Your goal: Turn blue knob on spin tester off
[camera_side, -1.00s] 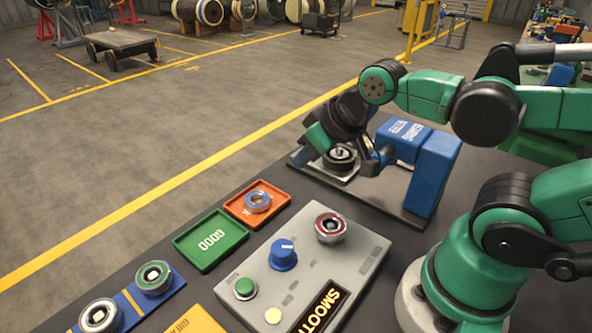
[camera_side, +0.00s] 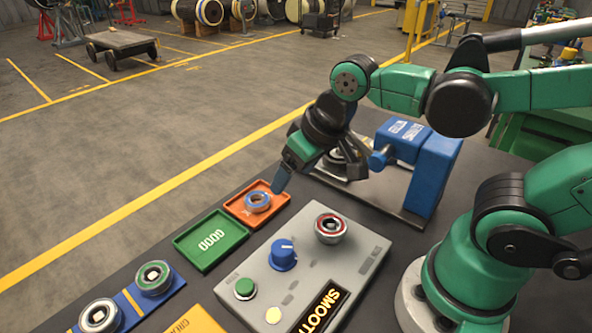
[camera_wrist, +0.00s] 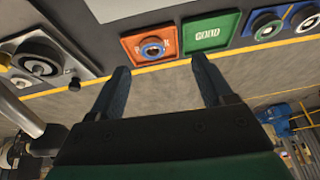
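The spin tester is a grey box (camera_side: 318,262) on the bench in the side view, with a "SMOOTH" display at its front right. Its blue knob (camera_side: 283,254) stands upright near the middle with a pale mark on top; I cannot read its setting. A green button (camera_side: 245,288), a lit pale-yellow lamp (camera_side: 273,315) and a red-ringed bearing (camera_side: 330,228) are also on the box. My gripper (camera_side: 315,172) is above the bench behind the tester, beside the orange tray, apart from the knob. In the wrist view its two fingers (camera_wrist: 162,80) are spread with nothing between them.
An orange tray (camera_side: 235,208) holds a bearing; a green "GOOD" tray (camera_side: 188,243) is empty. Bearings sit on a blue rack (camera_side: 132,302) at front left. A blue press (camera_side: 432,172) stands at back right, with a bearing at its fixture (camera_wrist: 38,62).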

